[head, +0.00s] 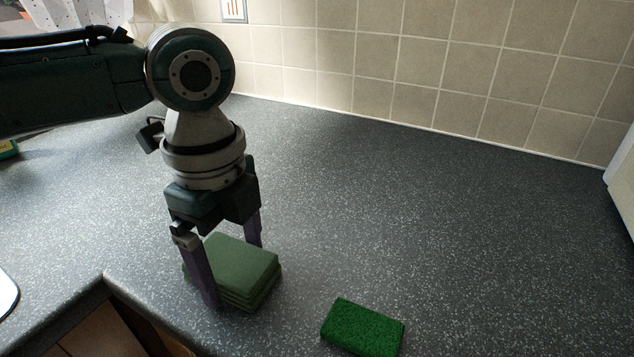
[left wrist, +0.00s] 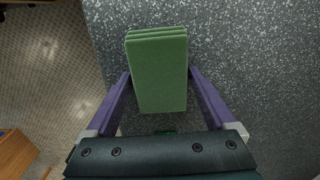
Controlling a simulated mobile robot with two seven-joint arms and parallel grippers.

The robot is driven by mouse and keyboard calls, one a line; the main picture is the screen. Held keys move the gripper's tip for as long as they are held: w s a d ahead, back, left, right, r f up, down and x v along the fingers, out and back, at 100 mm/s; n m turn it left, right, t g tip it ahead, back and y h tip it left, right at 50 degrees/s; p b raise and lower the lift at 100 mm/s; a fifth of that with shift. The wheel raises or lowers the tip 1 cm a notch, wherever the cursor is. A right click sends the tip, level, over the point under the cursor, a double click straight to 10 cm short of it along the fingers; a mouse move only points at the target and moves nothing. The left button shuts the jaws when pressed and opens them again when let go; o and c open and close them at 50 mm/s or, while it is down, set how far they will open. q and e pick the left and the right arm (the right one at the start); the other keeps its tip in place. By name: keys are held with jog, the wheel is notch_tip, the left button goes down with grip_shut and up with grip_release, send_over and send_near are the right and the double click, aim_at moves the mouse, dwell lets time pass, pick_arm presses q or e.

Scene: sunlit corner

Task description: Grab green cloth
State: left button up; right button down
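A folded green cloth (head: 246,265), a stack of several layers, lies on the grey speckled counter near its inner corner edge. It also shows in the left wrist view (left wrist: 160,72), between the purple fingers. My left gripper (head: 234,275) points down over the cloth with its fingers spread, one on each side of it. In the left wrist view (left wrist: 158,78) the fingertips are close to the cloth's sides; I cannot tell whether they touch it. My right gripper is in neither view.
A darker green sponge (head: 362,327) lies on the counter (head: 400,200) to the right of the cloth. The counter's front edge and wooden cabinets (head: 95,330) are at lower left. A tiled wall (head: 400,70) stands behind. The counter's middle is clear.

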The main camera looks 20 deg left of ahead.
pick_arm(q)
jog(key=c, duration=1)
jog(key=shift+o, duration=0.2)
jog(key=shift+r, duration=0.15)
